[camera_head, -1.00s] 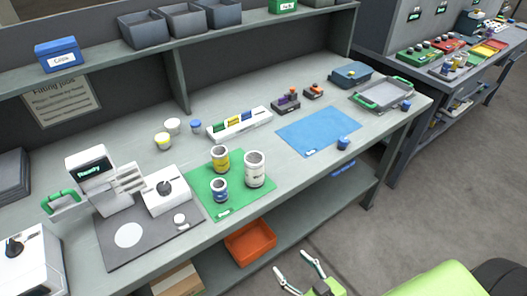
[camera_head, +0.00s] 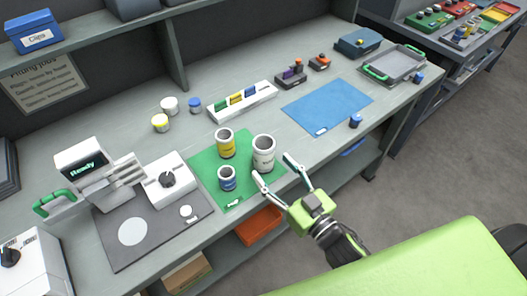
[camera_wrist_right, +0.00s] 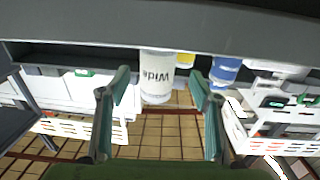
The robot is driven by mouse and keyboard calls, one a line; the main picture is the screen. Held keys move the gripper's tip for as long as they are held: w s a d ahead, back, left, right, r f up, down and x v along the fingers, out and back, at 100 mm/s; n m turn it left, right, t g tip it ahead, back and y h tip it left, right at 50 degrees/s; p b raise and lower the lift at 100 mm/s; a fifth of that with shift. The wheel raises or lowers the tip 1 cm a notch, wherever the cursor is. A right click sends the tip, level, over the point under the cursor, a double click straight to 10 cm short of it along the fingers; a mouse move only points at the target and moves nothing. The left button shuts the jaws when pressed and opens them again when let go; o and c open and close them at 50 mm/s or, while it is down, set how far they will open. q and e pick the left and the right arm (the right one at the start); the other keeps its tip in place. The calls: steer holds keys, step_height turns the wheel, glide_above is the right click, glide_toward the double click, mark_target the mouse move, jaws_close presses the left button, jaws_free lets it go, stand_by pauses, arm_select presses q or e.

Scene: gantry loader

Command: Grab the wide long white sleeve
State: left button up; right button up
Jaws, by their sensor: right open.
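The wide long white sleeve (camera_head: 263,154) stands upright on the green mat (camera_head: 208,178), at its right side. In the right wrist view the sleeve (camera_wrist_right: 156,75) shows upside down, with the word "Wide" on it, between and beyond my fingers. My right gripper (camera_head: 272,166) is open, its fingers pointing at the sleeve from the bench's front side. It holds nothing, and the fingers seem short of the sleeve; I cannot tell the exact gap. My left gripper is not in view.
A yellow-banded sleeve (camera_head: 225,143) and a blue-banded sleeve (camera_head: 227,179) stand left of the white one on the mat. A blue mat (camera_head: 327,106) lies to the right, mostly bare.

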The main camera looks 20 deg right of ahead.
mark_target(270, 162)
steer(key=shift+w+a+r, duration=0.1)
steer(key=shift+w, duration=0.3)
steer(key=p+x, duration=0.1)
steer(key=x, duration=0.3)
steer(key=shift+w+p, duration=0.3)
steer(key=shift+p, duration=0.05)
steer(key=shift+w, duration=0.25)
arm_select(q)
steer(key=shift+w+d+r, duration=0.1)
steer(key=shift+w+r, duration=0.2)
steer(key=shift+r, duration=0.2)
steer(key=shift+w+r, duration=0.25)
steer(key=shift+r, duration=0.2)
arm_select(e)
steer(key=shift+s, duration=0.1)
steer(key=shift+c, duration=0.5)
steer(key=c, duration=1.3)
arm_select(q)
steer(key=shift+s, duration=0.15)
arm_select(e)
jaws_close()
steer(key=shift+r, duration=0.2)
